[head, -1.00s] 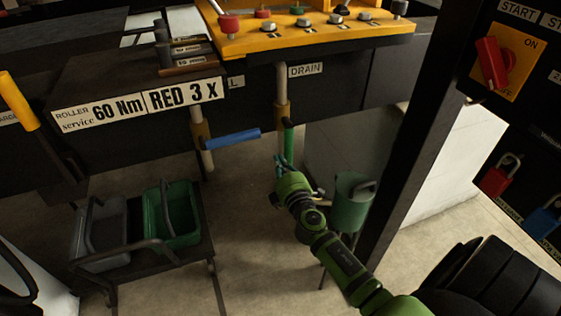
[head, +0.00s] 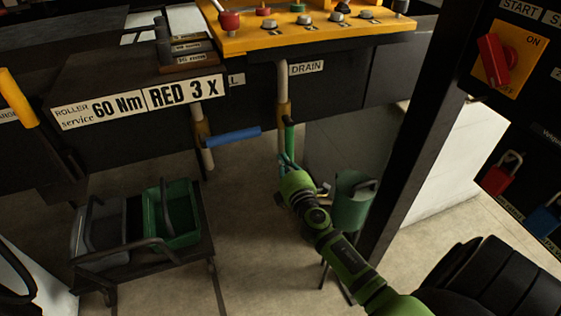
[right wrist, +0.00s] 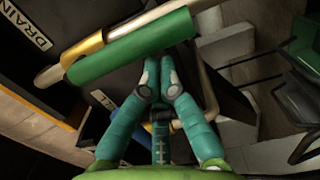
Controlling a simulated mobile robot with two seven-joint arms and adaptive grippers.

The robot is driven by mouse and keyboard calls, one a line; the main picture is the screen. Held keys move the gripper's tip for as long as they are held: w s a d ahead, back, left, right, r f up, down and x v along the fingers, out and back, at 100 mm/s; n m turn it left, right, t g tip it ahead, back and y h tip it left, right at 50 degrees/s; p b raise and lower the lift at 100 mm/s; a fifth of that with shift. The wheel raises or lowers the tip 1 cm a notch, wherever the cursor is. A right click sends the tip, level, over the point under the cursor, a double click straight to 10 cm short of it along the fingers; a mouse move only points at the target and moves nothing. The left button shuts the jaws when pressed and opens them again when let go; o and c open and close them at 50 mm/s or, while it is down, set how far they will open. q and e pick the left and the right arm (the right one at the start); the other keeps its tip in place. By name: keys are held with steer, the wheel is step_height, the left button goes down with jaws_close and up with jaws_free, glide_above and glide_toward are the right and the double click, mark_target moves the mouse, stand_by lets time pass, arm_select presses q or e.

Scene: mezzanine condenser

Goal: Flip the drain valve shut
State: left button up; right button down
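The drain valve has a brass body (head: 284,110) on a pale pipe below the DRAIN label (head: 306,68). Its green lever handle (head: 289,137) points down, roughly in line with the pipe. In the right wrist view the green handle (right wrist: 130,47) crosses the upper part, beside the brass piece and the pipe. My right gripper (head: 287,160) is at the handle's lower end. Its teal fingers (right wrist: 165,65) are close together, with the tips at the handle's underside; contact is unclear and the handle partly hides them. My left gripper is out of view.
A neighbouring valve with a blue handle (head: 232,136), lying nearly level, is to the left. A dark post (head: 420,130) rises at the right. A cart with a green bin (head: 171,215) stands lower left.

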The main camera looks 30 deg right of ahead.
steer(key=shift+d, duration=0.2)
steer(key=shift+s+d+f+n+b, duration=0.1)
steer(key=shift+s+d+n+b, duration=0.1)
steer(key=shift+d+n, duration=0.25)
steer(key=shift+s+d+f+n+b, duration=0.1)
steer(key=shift+d+n+b, duration=0.05)
steer(key=shift+d+n, duration=0.3)
steer(key=s+d+r+n+p, duration=0.2)
steer(key=d+r+n, duration=0.5)
steer(key=n, duration=0.8)
steer(key=shift+d+r+n+t+y+p, duration=0.25)
steer(key=shift+d+n+t+y+p, duration=0.2)
steer(key=shift+d, duration=1)
steer(key=shift+s, duration=0.1)
